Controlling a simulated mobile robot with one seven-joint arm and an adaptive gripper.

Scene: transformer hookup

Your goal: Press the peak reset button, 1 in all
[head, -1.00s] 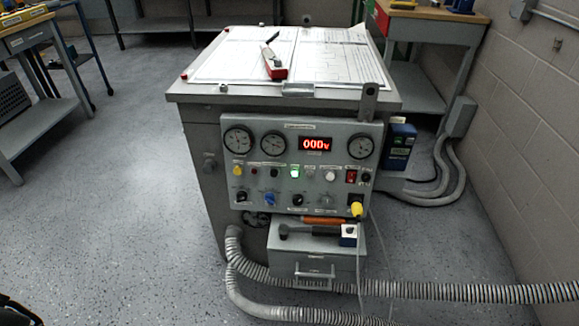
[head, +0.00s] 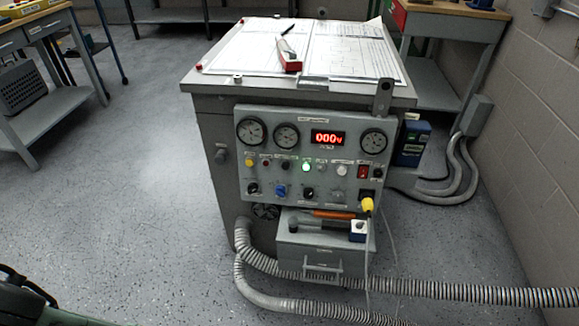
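The grey control panel (head: 290,178) is on the front of a grey cabinet. A row on it holds a yellow button (head: 249,162), small dark red and dark parts, a lit green button (head: 306,167), a white button (head: 341,170) and a red switch (head: 363,171). The labels are too small to read, so I cannot tell which is the peak reset button. The red display (head: 327,138) reads 000v between round gauges. My gripper is not in view; a dark part, likely of my arm, shows at the lower left edge.
Knobs and a yellow plug (head: 367,204) sit low on the panel. Below, a drawer box (head: 322,250) bears tools. Ribbed hoses (head: 430,288) run along the floor to the right. A sheet of drawings (head: 345,50) covers the cabinet top. Floor to the left is clear.

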